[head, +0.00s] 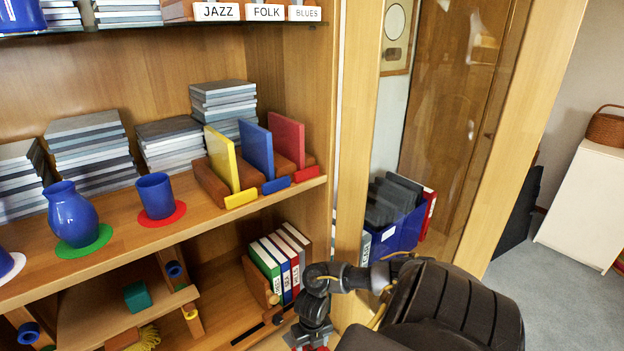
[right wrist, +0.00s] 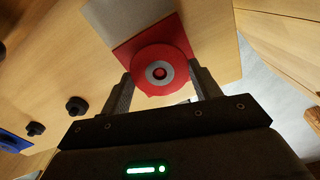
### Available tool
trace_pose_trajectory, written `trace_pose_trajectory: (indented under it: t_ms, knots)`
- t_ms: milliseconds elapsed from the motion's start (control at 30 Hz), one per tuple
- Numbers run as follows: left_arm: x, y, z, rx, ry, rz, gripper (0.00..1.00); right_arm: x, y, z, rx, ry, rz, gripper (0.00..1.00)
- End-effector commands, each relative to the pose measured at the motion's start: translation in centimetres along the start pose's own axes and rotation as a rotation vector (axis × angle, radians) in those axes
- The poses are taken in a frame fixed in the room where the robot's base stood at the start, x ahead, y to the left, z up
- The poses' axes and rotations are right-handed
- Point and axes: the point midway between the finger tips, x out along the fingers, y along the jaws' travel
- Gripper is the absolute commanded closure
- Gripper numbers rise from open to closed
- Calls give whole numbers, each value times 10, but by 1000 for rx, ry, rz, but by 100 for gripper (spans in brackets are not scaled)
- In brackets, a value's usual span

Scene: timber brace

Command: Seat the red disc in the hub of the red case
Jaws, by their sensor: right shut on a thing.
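In the right wrist view, the red disc (right wrist: 143,71) with a grey ring around its centre sits between the two fingers of my right gripper (right wrist: 160,84), which is shut on it. A red square panel, seemingly the red case (right wrist: 127,50), lies on pale wood behind the disc and is partly covered by it. A red spot shows in the disc's centre. I cannot tell whether the disc touches the panel or is on its hub. In the head view my right gripper (head: 312,338) is low at the bottom edge, with a bit of red below it. My left gripper is out of view.
Upright yellow (head: 222,160), blue (head: 257,150) and red (head: 287,140) panels stand in a shelf rack. A blue cup (head: 155,195) and blue vase (head: 75,213) stand nearby. Labelled binders (head: 283,262) are below. Black knobs (right wrist: 77,105) show in the wrist view.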

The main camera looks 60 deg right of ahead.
Motion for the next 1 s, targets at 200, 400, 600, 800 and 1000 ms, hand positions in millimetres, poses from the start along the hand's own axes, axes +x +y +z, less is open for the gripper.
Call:
trace_pose_trajectory:
  t_ms: [200,400,600,800,1000]
  knots:
    - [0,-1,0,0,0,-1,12,0,0,0,0,0,0,59]
    - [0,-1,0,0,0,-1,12,0,0,0,0,0,0,59]
    - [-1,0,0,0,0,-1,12,0,0,0,0,1,0,59]
    - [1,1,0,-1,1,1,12,2,0,0,0,1,0,59]
    - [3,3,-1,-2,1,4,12,4,0,0,0,0,0,59]
